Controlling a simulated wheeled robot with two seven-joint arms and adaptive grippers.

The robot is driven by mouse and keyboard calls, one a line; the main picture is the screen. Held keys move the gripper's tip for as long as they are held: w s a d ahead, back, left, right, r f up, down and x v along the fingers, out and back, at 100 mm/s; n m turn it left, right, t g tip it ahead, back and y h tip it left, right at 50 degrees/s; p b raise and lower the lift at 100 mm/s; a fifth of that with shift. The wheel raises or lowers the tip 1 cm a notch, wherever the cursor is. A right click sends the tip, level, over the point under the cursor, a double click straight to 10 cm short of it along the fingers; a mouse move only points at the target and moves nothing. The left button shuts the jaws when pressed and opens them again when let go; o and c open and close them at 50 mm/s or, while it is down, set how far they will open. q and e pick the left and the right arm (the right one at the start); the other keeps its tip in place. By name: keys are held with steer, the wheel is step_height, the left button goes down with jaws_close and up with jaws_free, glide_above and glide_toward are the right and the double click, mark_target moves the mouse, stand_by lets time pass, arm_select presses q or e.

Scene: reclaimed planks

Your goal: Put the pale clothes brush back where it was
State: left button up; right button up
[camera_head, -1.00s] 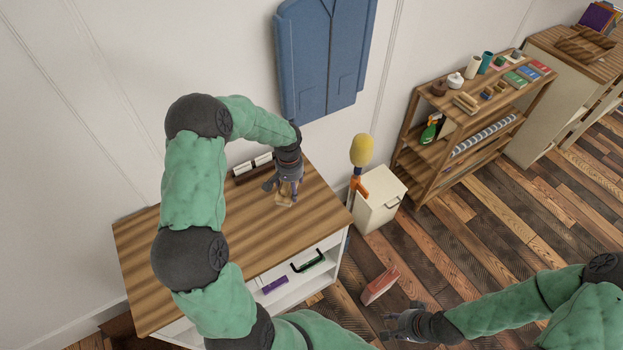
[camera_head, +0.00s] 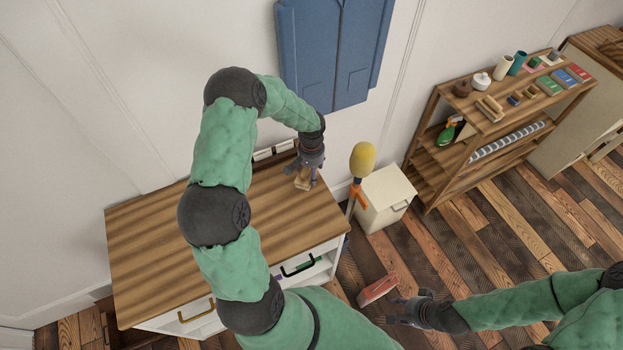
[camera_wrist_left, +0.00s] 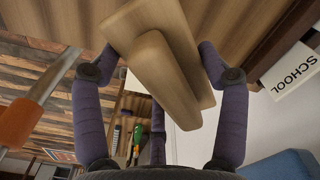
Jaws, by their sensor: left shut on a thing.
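The pale clothes brush (camera_wrist_left: 152,75) is a light wooden block with a raised rounded grip. My left gripper (camera_head: 304,180) is shut on it, with its purple fingers on both sides of the brush in the left wrist view. In the head view the brush (camera_head: 302,183) is small and partly covered by the fingers, over the back right part of the wooden cabinet top (camera_head: 160,240). I cannot tell whether it touches the top. My right gripper (camera_head: 395,311) is low at the right, empty, with its fingers spread.
A dark holder with white labelled blocks (camera_head: 270,153) stands behind the left gripper against the wall. A yellow-headed duster (camera_head: 362,160) and white box (camera_head: 384,200) stand right of the cabinet. A red-and-white block (camera_head: 378,290) lies on the floor.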

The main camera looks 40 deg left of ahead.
arm_select(q)
steer(key=shift+w+f, duration=0.2)
steer(key=shift+f, duration=0.8)
steer(key=shift+s+f+b, duration=0.1)
steer(key=shift+f+b, duration=0.25)
steer(key=shift+f, duration=1.25)
steer(key=o, duration=1)
step_height(320, 180, up, 12)
steer(key=shift+p, duration=0.95)
